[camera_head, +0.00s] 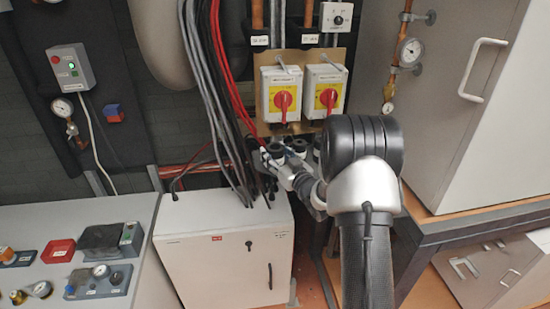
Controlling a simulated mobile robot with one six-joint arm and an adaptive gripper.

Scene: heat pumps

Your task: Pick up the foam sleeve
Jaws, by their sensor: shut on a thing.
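My arm reaches from the lower right toward the wall below the two red-and-yellow switches. My gripper (258,163) is at its far end, small and partly hidden by the black cables and my own wrist. It is shut on a dark piece, which I take to be the foam sleeve. The sleeve's outline cannot be told apart from the dark fingers and cables around it. Its far end and the fingertips are not clear in this view.
Two rotary switches (282,95) (325,92) sit just above my gripper. Black, grey and red cables (213,90) hang beside it into a white cabinet (225,250). A large grey cabinet (455,110) stands close on the right. A bench with instruments (75,245) is at left.

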